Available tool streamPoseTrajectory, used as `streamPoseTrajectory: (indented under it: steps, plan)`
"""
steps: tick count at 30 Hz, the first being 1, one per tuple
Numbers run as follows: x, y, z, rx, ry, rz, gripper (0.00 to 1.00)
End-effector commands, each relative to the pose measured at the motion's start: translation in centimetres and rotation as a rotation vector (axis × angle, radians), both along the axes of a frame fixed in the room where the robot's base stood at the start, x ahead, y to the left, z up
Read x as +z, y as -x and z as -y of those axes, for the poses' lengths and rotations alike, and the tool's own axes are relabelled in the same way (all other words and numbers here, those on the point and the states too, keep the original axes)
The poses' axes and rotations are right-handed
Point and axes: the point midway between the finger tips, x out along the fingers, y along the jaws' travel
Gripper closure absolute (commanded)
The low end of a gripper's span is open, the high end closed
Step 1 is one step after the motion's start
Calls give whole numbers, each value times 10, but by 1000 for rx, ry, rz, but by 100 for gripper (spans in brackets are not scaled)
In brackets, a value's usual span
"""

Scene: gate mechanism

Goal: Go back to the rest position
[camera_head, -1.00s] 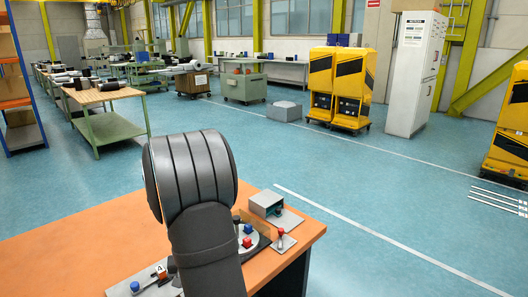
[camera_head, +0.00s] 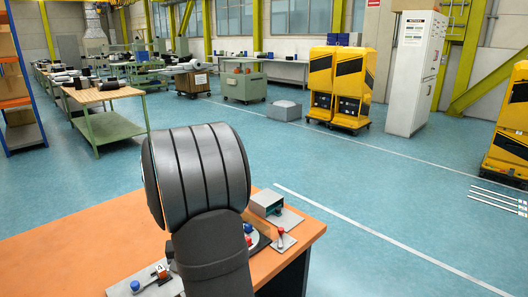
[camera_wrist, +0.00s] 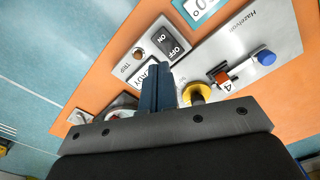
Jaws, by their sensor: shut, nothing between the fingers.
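In the wrist view my gripper (camera_wrist: 157,88) is shut, its dark fingers pressed together with nothing between them. It is above the orange table (camera_wrist: 105,63), over a panel with a black ON/OFF switch (camera_wrist: 170,40) and the word TRIP. A yellow knob (camera_wrist: 198,92) shows just right of the fingers; I cannot tell its distance from them. A grey plate (camera_wrist: 245,40) farther right carries a blue knob (camera_wrist: 264,57) and a red block (camera_wrist: 222,79). In the head view my arm hides the gripper and much of the table's middle.
In the head view a grey box (camera_head: 266,201) and a red-topped lever (camera_head: 281,234) stand at the table's right side. A blue part (camera_head: 248,228) shows beside my arm. The table's left surface (camera_head: 70,250) is clear. Yellow cabinets (camera_head: 340,85) stand far off across open floor.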

Motion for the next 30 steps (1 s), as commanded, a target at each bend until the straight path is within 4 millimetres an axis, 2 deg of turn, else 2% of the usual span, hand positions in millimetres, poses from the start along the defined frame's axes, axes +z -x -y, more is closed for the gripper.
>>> streamPoseTrajectory:
  steps: [1, 3, 18, 24, 30]
  plan:
    - [0, 2, 14, -20, 6, -4, 100]
    - [4, 3, 28, -39, 10, -3, 100]
    - [24, 27, 121, -171, 44, -5, 100]
    - [28, 37, 145, -209, 55, -7, 100]
    - [29, 42, 154, -223, 59, -9, 100]
